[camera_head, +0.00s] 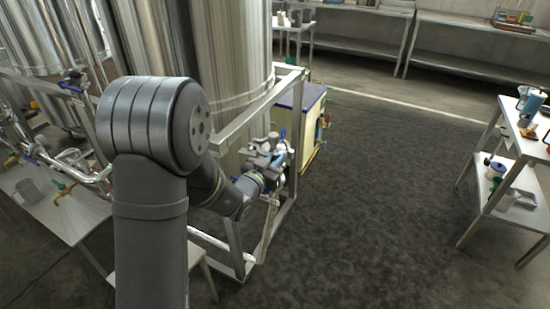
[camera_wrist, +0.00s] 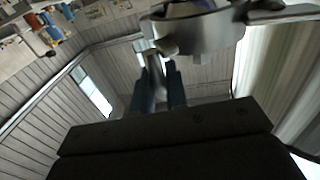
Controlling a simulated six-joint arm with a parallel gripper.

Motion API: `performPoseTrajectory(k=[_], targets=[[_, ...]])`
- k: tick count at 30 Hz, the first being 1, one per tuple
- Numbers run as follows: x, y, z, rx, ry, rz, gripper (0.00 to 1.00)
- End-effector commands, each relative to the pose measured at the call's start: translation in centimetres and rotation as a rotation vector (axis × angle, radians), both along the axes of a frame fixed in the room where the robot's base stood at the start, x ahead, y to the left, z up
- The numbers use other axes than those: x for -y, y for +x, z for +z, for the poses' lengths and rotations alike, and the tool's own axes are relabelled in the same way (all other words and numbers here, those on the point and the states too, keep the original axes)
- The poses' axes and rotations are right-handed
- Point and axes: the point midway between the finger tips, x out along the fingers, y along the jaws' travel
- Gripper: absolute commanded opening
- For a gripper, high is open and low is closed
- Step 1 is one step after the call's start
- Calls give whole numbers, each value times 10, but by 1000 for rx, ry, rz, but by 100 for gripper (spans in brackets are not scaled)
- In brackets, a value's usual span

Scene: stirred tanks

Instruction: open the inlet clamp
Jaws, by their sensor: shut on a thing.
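The inlet clamp (camera_wrist: 205,32) shows in the wrist view as a grey metal ring-shaped body at the top, with a short part (camera_wrist: 166,46) reaching down towards my fingers. My gripper (camera_wrist: 158,66) has two dark blue fingers, closed on that small part of the clamp. The fingers hide much of the gripped piece. In the head view my gripper (camera_head: 268,154) is at the metal fittings low on the big steel tank, inside the frame. The clamp cannot be told apart from the fittings and gripper there.
Tall steel tanks (camera_head: 228,60) stand in a metal frame (camera_head: 290,215) around my arm. Pipes and valves (camera_head: 75,165) are at the left. A blue-topped box (camera_head: 303,97) stands behind the frame. A shelf table (camera_head: 510,165) is at the right. The dark floor between is clear.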

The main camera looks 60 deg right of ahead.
Motion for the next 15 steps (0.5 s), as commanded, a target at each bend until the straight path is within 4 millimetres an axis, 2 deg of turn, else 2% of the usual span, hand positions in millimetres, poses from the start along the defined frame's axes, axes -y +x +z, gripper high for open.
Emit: performPoseTrajectory(k=[15], targets=[[0, -22, -1, -1, 2, 252, 0]])
